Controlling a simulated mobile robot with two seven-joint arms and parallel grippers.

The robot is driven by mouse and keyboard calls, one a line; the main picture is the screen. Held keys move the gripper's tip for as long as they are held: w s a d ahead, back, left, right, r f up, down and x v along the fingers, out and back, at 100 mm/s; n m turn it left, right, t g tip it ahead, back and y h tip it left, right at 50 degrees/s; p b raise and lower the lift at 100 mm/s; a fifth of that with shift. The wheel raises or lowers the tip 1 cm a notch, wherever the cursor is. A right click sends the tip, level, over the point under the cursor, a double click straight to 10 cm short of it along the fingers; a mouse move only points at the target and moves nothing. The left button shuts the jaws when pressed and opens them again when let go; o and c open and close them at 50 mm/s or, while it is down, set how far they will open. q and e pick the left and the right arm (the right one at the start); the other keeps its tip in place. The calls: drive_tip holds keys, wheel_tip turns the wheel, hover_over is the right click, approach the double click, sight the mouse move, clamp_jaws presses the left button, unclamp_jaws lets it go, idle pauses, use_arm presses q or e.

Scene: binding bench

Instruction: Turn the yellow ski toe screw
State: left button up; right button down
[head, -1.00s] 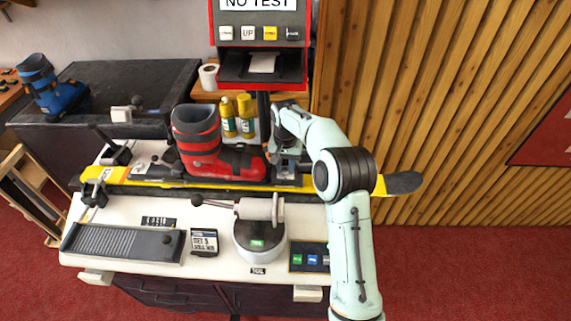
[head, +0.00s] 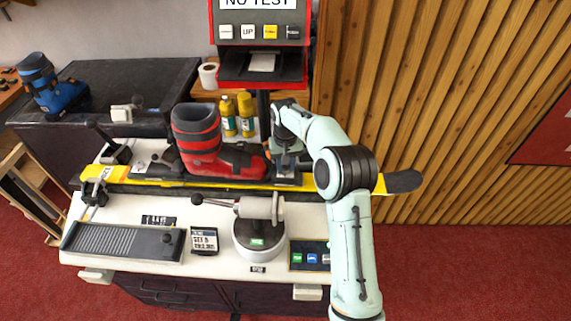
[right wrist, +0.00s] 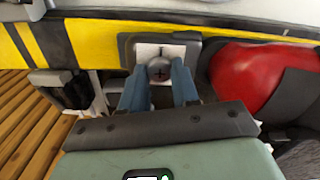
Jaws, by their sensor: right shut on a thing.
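The yellow ski (head: 225,184) lies lengthwise across the bench, with a red and black boot (head: 200,145) standing on it. The toe screw (right wrist: 158,72), a grey cross-slotted head on a white plate, sits at the toe piece beyond the boot's toe. My right gripper (right wrist: 158,82) is shut on the screw, one blue-grey finger on each side of its head. In the head view the right gripper (head: 284,160) reaches down at the toe piece and hides the screw. My left gripper is not in view.
A grey round device with a lever (head: 259,235) stands in front of the ski. Two yellow bottles (head: 245,115) and a red-framed test machine (head: 262,65) are behind. A ribbed tray (head: 125,242) lies at the front left. A blue boot (head: 50,85) stands at the far left.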

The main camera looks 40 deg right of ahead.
sight(286, 168)
drive_tip(key=c, duration=0.8)
unclamp_jaws()
wheel_tip(286, 168, up, 14)
drive_tip(key=shift+f, duration=0.25)
